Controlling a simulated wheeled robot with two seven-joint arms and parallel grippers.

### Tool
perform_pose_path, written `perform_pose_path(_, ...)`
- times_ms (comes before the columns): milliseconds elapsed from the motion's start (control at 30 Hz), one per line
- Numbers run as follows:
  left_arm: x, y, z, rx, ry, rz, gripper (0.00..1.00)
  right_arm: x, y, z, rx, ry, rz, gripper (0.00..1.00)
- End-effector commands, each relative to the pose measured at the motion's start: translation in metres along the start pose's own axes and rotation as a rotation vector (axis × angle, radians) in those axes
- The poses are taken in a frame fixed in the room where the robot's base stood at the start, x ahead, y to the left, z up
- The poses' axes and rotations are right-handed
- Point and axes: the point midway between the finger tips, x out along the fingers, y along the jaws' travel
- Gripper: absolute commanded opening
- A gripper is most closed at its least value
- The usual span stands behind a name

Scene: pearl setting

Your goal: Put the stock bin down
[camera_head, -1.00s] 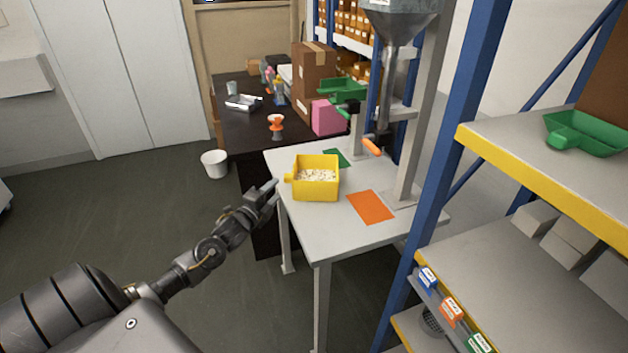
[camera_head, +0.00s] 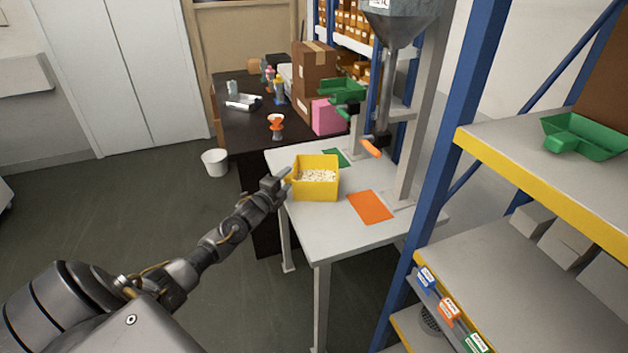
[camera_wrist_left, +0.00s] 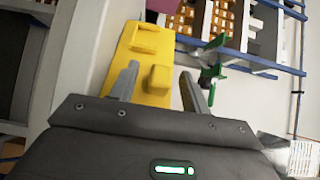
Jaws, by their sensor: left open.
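The yellow stock bin (camera_head: 316,189) stands upright on the light grey table (camera_head: 345,238) and holds pale pellets. It also shows in the left wrist view (camera_wrist_left: 140,52), with its small tab handle (camera_wrist_left: 158,79) between my finger lines. My left gripper (camera_head: 281,182) is open at the bin's left side, its fingers either side of the handle. In the left wrist view the left gripper (camera_wrist_left: 160,85) shows both fingers apart; whether they touch the bin cannot be told. My right gripper is not in view.
An orange mat (camera_head: 369,207) lies right of the bin and a green mat (camera_head: 337,157) behind it. A metal hopper (camera_head: 400,22) hangs above the table's back. A blue-framed shelf (camera_head: 440,170) stands close on the right. A white bucket (camera_head: 215,163) stands on the floor.

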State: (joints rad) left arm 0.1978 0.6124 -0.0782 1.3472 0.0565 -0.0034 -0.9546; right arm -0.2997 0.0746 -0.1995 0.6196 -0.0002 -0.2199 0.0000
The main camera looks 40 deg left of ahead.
Motion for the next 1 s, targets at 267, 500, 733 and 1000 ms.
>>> perform_pose_path(267,-0.0003,0.0001,0.0,0.0,0.0,0.0,0.2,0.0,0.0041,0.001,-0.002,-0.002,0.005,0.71)
perform_pose_path(500,-0.0004,0.0003,0.0001,0.0,0.0,0.0,0.0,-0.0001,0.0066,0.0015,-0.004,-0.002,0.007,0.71)
perform_pose_path(733,-0.0002,-0.0013,0.0005,0.0,-0.001,-0.003,0.0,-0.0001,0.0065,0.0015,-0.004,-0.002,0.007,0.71)
perform_pose_path(1000,-0.0001,-0.0076,0.0007,0.001,0.0,-0.004,0.0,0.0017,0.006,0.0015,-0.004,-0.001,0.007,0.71)
